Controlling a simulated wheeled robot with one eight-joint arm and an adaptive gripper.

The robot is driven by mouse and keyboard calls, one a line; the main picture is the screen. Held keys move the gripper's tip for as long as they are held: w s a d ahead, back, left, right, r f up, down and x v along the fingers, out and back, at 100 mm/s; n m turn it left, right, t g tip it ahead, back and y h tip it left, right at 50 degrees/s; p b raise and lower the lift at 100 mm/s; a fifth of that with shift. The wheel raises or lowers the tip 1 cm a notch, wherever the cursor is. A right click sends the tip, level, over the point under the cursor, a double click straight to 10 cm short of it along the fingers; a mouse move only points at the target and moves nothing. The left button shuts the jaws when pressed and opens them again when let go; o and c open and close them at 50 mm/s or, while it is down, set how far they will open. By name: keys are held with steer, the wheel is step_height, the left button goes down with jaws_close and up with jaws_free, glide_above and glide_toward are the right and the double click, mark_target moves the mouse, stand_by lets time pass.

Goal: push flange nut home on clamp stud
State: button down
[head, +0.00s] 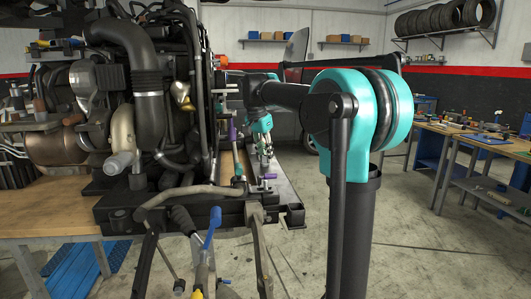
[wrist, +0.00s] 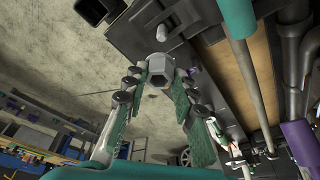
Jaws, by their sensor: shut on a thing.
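My gripper (wrist: 160,84) is shut on a grey hexagonal flange nut (wrist: 161,68), held between its fingertips in the wrist view. The nut's open hexagonal end faces the camera. A pale, round-ended stud (wrist: 162,32) shows just beyond the nut, against a dark metal part (wrist: 190,20). A gap shows between nut and stud in the picture; their true distance and alignment I cannot tell. In the head view my gripper (head: 265,148) is small, beside the engine (head: 150,90); the nut and stud are too small to make out there.
Dark frame rails, a teal rod (wrist: 238,20) and a purple sleeve (wrist: 297,138) crowd the right of the wrist view. In the head view, a wooden bench (head: 45,222) stands left and a workbench (head: 480,138) stands right. Floor between them is mostly open.

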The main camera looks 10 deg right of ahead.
mark_target(264, 162)
steer(key=shift+s, duration=0.1)
stand_by(0.3)
steer(key=shift+f, duration=2.85)
steer(key=shift+f, duration=0.35)
steer(key=shift+f, duration=0.3)
steer(key=shift+f, duration=0.35)
steer(key=shift+f, duration=0.35)
steer(key=shift+f, duration=1.15)
steer(key=c, duration=1.2)
jaws_free()
steer(key=shift+o, duration=0.2)
